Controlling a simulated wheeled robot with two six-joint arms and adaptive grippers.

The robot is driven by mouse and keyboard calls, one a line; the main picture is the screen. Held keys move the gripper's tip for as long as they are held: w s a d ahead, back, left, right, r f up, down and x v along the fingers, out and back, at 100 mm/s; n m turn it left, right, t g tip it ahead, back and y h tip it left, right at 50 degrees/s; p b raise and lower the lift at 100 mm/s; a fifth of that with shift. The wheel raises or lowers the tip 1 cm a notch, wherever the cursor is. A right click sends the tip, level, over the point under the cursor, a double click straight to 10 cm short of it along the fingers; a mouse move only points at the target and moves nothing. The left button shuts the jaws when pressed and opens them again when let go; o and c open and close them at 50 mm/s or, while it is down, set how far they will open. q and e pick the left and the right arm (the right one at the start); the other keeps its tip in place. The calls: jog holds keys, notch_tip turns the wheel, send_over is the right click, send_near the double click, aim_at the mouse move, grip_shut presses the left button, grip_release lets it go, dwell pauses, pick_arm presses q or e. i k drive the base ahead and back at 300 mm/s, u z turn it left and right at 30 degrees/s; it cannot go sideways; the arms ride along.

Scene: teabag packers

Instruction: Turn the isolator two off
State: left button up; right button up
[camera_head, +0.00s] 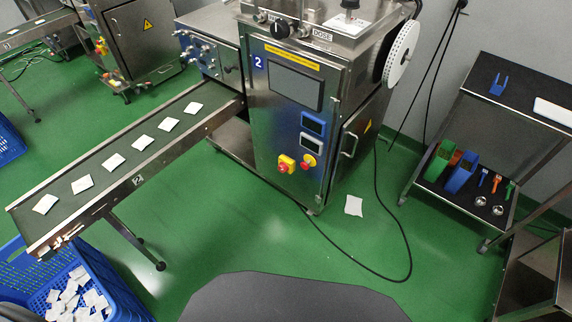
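The machine marked 2 (258,95) is a steel cabinet at the centre, with a blue "2" label on its front. Low on that front are two red-and-yellow controls side by side. The left control (286,164) is a red knob on a yellow plate, and the right control (308,161) has a red head on yellow. I cannot tell surely which is the isolator, nor its handle position. Neither of my grippers is in view.
A conveyor (110,165) carrying white teabags runs left from the machine to a blue crate (125,285). A black cable (378,272) and a white packet (353,206) lie on the green floor. A shelf cart (470,150) stands right. Floor before the machine is mostly clear.

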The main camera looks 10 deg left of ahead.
aim_at(282, 167)
jog(key=z, duration=0.05)
jog(key=i, duration=1.55)
jog(key=u, duration=0.35)
